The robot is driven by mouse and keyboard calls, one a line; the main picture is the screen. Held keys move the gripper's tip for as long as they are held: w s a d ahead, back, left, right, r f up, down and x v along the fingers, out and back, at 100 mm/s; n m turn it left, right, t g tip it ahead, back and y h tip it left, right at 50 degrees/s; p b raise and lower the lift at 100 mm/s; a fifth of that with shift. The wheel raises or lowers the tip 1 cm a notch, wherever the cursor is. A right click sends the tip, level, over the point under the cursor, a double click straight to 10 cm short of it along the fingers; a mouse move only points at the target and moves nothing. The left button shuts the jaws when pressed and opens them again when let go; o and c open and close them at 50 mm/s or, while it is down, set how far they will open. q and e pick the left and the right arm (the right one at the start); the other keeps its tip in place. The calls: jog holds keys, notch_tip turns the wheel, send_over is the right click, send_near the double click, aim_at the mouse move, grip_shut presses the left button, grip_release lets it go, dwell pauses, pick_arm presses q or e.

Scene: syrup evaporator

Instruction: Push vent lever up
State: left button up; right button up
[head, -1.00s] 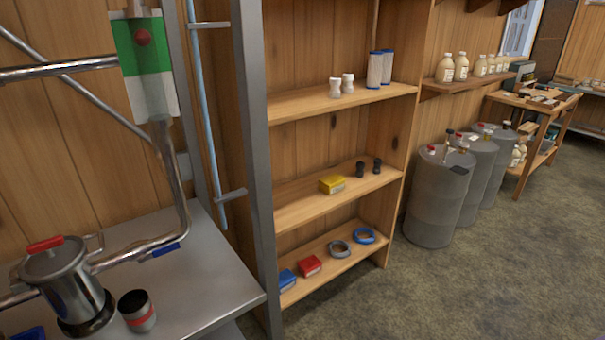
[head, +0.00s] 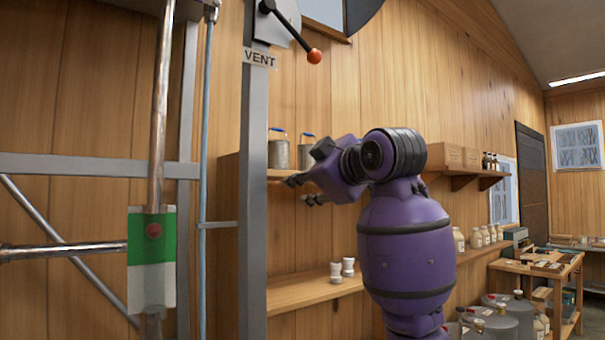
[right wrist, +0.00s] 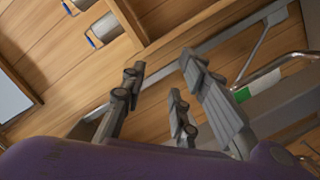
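The vent lever (head: 291,34) is a black rod with an orange-red ball knob, mounted on a grey plate at the top of a metal post. It slants down to the right from its pivot, above a sign (head: 259,58) reading VENT. My right gripper (head: 297,190) is raised below the lever, pointing left in front of the shelves, and apart from the knob. Its fingers (right wrist: 180,95) are spread with nothing between them in the right wrist view. The lever does not show clearly in that view. My left gripper is not in view.
The metal post (head: 252,180) stands just left of my right gripper. Two metal canisters (head: 279,152) sit on the shelf behind it. A green and white gauge (head: 152,258) with pipes is at the left. Open air lies between gripper and knob.

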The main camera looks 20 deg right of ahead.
jog(key=s+r+n+t+y, duration=0.1)
jog(key=s+r, duration=0.2)
jog(key=r, duration=0.5)
jog(key=s+r+n+t+y, duration=0.1)
jog(key=s+r, duration=0.3)
jog(key=r, duration=0.4)
jog(key=n+t+y, duration=0.1)
jog(key=y, duration=0.1)
send_near(298, 36)
jog(key=x, duration=0.8)
jog(key=shift+a+r, duration=0.1)
jog(key=shift+w, duration=0.1)
grip_shut()
